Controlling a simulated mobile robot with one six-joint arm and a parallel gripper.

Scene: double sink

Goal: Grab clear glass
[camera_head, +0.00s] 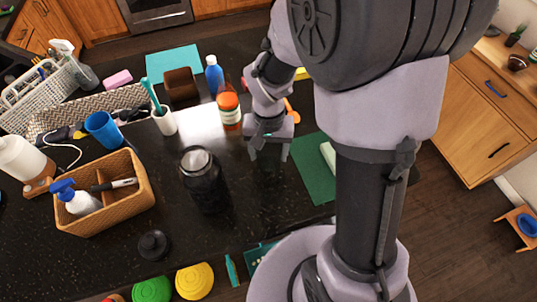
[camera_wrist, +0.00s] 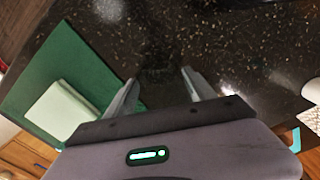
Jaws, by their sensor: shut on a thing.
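My gripper (camera_head: 268,156) hangs over the dark speckled counter, left of the green mat. Its two fingers stand apart, closed on the clear glass, which is see-through and very hard to make out. In the wrist view, a faint darker, see-through patch of the clear glass (camera_wrist: 157,75) shows between the fingertips of my gripper (camera_wrist: 160,80). The glass's rim and outline are not distinct, and I cannot tell whether its base touches the counter.
A green mat (camera_head: 308,177) with a pale sponge (camera_head: 328,155) lies to the right. A dark jar (camera_head: 204,182) stands to the left. An orange-lidded jar (camera_head: 229,109) and a blue bottle (camera_head: 214,76) stand behind. A wicker basket (camera_head: 128,203) is farther left.

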